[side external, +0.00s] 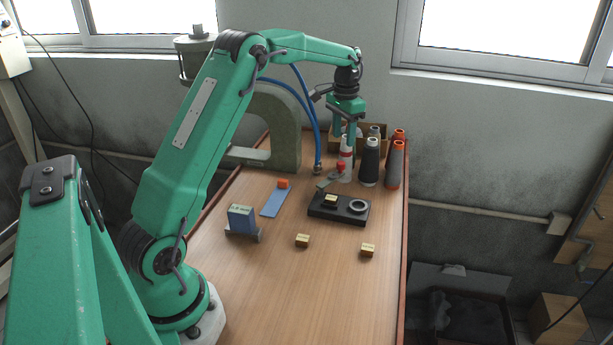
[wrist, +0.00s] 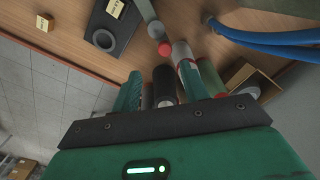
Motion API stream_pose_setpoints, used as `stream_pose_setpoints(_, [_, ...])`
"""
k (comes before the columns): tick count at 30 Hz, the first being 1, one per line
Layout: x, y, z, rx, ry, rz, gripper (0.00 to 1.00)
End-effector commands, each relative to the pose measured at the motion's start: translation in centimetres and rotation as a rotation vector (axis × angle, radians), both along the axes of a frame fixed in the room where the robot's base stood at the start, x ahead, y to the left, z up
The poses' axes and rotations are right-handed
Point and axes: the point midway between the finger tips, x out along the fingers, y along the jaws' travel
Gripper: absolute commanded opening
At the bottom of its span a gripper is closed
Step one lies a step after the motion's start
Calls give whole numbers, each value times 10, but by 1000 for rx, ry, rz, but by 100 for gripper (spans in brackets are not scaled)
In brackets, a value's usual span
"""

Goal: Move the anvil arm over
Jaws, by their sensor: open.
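The anvil arm (side external: 328,183) is a short grey bar with a red knob (side external: 341,167) at one end. It stands at the back edge of a black base plate (side external: 325,213), which carries a grey ring (side external: 358,206) and a small yellow block (side external: 331,199). In the wrist view the bar (wrist: 147,12) and its red knob (wrist: 164,48) show beyond the fingers. My gripper (side external: 345,139) is open and empty, pointing down above and behind the knob. It appears apart from the knob. Its fingers also show in the wrist view (wrist: 160,82).
Blue hoses (side external: 309,110) and a green C-frame (side external: 286,115) are at left. A blue block (side external: 241,219) and small yellow blocks (side external: 302,240) sit nearer. The front table is clear.

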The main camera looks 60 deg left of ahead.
Motion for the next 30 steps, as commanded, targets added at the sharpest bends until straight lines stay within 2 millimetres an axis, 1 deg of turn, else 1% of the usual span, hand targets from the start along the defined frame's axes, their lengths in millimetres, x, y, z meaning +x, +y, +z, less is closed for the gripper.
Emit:
stream_pose_setpoints(3, [3,8,-10,-5,12,1,45])
stream_pose_setpoints(5, [4,9,-11,-5,14,1,45])
stream_pose_setpoints(12, [4,9,-13,-6,15,0,45])
stream_pose_setpoints(17, [4,9,-20,-6,15,0,45])
stream_pose_setpoints(23, [4,9,-40,-7,17,0,45])
stream_pose_setpoints(30, [4,9,-70,-7,17,0,45])
